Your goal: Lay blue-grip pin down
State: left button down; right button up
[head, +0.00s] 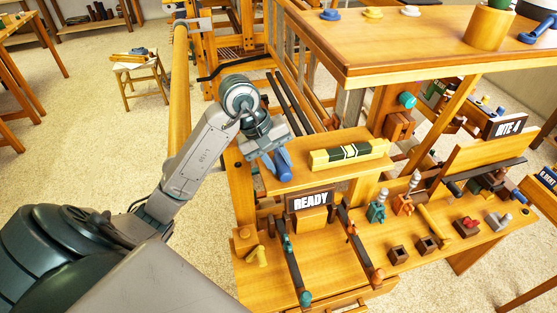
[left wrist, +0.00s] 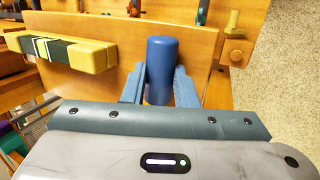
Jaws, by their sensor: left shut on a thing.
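The blue-grip pin (head: 284,172) is at the left end of a small raised wooden shelf (head: 290,187). My left gripper (head: 277,157) is shut on its blue grip. In the left wrist view the blue grip (left wrist: 162,60) is a rounded cylinder standing between the two blue-grey fingers of my left gripper (left wrist: 160,88). Only the grip shows; the rest of the pin is hidden, and I cannot tell whether it touches the shelf. My right gripper is not in view.
A yellow and black striped block (head: 347,154) lies on the shelf, right of the pin. A READY sign (head: 310,201) stands below the shelf front. Several pegs and square blocks (head: 398,254) stand on the lower bench. A large loom frame (head: 247,40) rises behind.

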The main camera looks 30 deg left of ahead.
pick_arm(q)
jog(key=shift+f, duration=0.25)
jog(key=c, duration=1.1)
grip_release()
jog(key=shift+d, duration=0.15)
jog(key=shift+f, duration=0.1)
